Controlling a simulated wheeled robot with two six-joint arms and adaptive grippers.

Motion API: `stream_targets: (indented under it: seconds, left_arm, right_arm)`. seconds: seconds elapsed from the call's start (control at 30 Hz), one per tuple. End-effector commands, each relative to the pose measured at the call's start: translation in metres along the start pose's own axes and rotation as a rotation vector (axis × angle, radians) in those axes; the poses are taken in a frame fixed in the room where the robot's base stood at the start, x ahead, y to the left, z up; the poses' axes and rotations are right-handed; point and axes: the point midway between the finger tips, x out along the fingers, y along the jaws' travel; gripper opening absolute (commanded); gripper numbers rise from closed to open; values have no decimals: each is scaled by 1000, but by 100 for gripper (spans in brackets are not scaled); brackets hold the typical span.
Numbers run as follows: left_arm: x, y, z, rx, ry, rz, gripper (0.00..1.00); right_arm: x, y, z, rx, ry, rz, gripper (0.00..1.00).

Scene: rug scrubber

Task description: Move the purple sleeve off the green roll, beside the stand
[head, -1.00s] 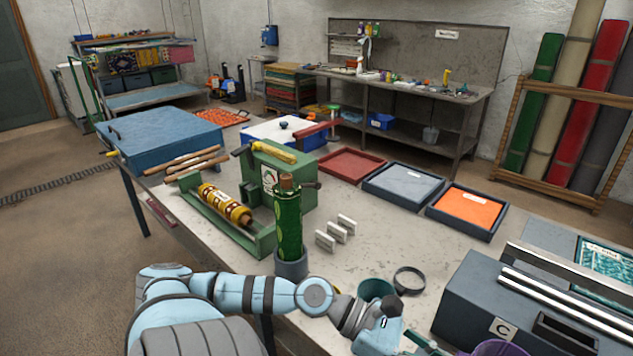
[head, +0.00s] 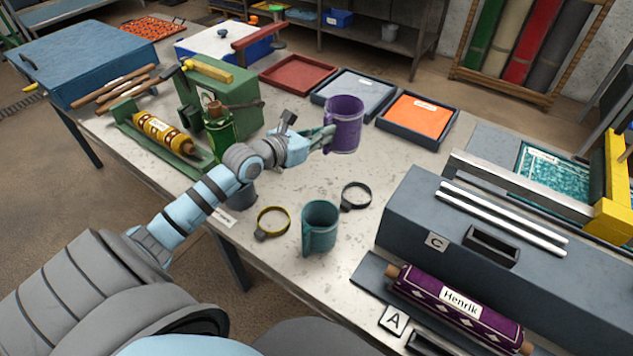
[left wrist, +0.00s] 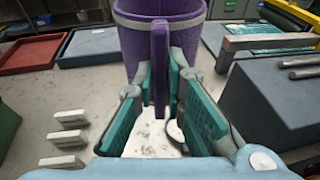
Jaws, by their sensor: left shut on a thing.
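My left gripper (head: 325,138) is shut on the tab of the purple sleeve (head: 343,125). The sleeve is upright and off to the right of the green roll (head: 217,128). It looks held above the table, though its gap to the surface is hard to judge. In the left wrist view the teal finger pads (left wrist: 163,95) clamp the purple tab, with the sleeve's body (left wrist: 135,45) beyond. The green roll stands upright in the grey stand (head: 241,196); my forearm hides much of both. My right gripper is out of view.
A teal sleeve (head: 319,228), a yellow ring (head: 273,221) and a dark ring (head: 356,195) are on the near table. A grey box (head: 405,225) is at right. Trays (head: 330,75) line the back. White blocks (left wrist: 68,138) show in the wrist view.

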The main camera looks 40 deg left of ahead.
Motion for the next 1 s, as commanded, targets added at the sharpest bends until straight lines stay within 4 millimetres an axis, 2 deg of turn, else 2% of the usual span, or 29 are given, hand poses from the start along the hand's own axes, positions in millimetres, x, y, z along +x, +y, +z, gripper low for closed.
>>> stream_targets:
  seconds: [0.03,0.1,0.17,0.23,0.37,0.47,0.5,0.6,0.83,1.0]
  left_arm:
    - [7,11,9,-15,-3,50,0]
    - [14,24,13,-31,-2,109,0]
    - [19,30,12,-40,0,142,0]
    - [23,34,3,-45,3,159,0]
    - [34,34,-39,-48,7,161,0]
    - [42,33,-71,-54,7,162,0]
    - [48,34,-95,-47,1,162,0]
    - [57,33,-130,-44,1,160,0]
    - [63,33,-156,-41,1,159,0]
    - [71,33,-187,-40,2,158,0]
  right_arm:
    - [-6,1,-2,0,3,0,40]
    - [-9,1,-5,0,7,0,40]
    - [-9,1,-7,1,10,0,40]
    - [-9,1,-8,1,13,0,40]
    - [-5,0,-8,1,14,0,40]
    - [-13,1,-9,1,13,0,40]
    - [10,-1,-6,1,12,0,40]
    - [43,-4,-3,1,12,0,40]
    - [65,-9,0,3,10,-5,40]
    - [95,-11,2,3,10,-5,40]
